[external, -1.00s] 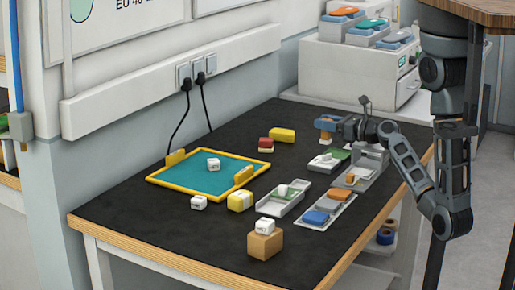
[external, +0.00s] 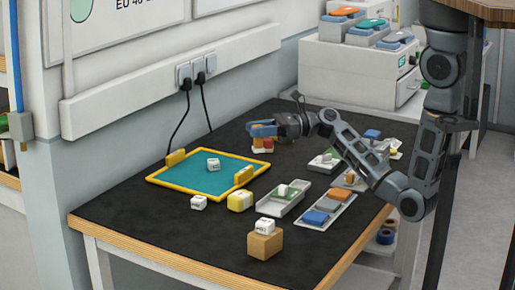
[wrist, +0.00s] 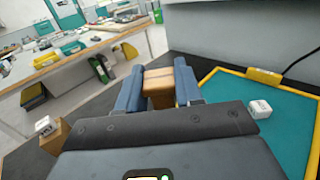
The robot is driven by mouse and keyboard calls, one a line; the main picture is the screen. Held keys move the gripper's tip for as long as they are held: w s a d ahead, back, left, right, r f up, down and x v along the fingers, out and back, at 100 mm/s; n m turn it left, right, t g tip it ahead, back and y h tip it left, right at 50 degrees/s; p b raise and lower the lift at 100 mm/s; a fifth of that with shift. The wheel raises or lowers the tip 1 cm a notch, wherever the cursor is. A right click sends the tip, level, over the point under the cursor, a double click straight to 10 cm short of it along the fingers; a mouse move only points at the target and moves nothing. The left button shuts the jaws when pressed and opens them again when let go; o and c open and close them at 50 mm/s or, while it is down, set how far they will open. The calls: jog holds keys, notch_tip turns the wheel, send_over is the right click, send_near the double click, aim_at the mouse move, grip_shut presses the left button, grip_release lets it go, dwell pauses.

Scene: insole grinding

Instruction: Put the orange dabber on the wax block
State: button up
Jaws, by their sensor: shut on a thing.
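My gripper (external: 262,131) is shut on the orange dabber, whose tan-orange body shows between the blue fingers in the wrist view (wrist: 159,87). In the external view the gripper is above the back of the black table, just behind the teal mat. I cannot tell for certain which block is the wax block, or whether the dabber touches anything below.
The yellow-framed teal mat (external: 190,180) lies left of the gripper, with a white cube (external: 213,164) on it. Trays (external: 283,200) with coloured pads stand along the right side.

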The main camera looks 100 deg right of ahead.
jog(key=shift+w+a+f, duration=1)
jog(key=shift+w+f, duration=0.15)
jog(key=shift+f, duration=0.45)
jog(key=shift+w+a+f, duration=0.95)
jog(key=shift+w+f, duration=0.15)
jog(key=shift+f, duration=0.45)
jog(key=shift+w+a+f, duration=1)
jog(key=shift+w+f, duration=0.15)
jog(key=shift+f, duration=0.45)
jog(key=o, duration=1)
jog(key=shift+f, duration=0.1)
jog(key=s+b, duration=0.1)
jog(key=s, duration=1.1)
